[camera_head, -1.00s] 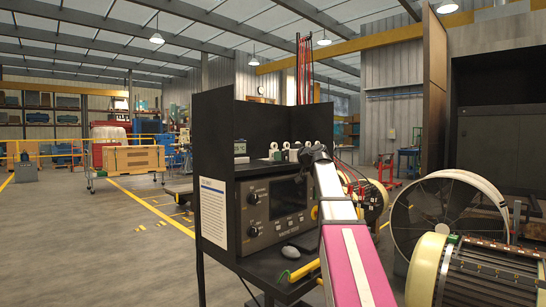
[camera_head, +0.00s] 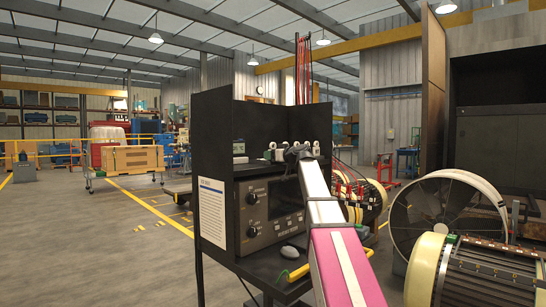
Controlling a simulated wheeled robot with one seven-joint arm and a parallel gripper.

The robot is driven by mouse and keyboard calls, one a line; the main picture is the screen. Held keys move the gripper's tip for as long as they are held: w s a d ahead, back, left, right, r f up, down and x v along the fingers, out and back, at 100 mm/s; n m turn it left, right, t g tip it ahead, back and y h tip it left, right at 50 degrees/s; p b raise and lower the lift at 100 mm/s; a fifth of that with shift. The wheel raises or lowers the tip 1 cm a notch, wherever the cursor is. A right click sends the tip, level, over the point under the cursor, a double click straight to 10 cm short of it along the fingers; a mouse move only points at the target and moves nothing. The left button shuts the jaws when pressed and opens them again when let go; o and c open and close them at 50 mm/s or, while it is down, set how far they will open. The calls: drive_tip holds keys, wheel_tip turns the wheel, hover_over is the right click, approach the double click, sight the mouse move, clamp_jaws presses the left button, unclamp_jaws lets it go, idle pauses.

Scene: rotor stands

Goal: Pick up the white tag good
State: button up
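Several small white tags (camera_head: 270,154) stand in a row on top of the dark test instrument (camera_head: 272,210), inside the black open cabinet. They are too small for me to read which one says good. A small greenish-white item (camera_head: 239,149) stands further left on the same top. My arm reaches in from the lower right, and my gripper (camera_head: 293,152) is at the row of tags, overlapping some of them. Its fingers are dark and tiny here. I cannot tell whether they are open, shut, or touching a tag.
Black cabinet walls (camera_head: 212,135) stand behind and left of the tags. A mouse (camera_head: 289,252) and a yellow bar (camera_head: 303,270) are on the shelf below. Rotors (camera_head: 475,270) and a large round fan-like ring (camera_head: 405,215) stand to the right. Open floor (camera_head: 110,250) lies left.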

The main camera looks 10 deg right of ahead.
drive_tip(key=shift+c, duration=0.7)
drive_tip(key=shift+r, duration=0.1)
wheel_tip(320, 180, up, 18)
idle(0.6)
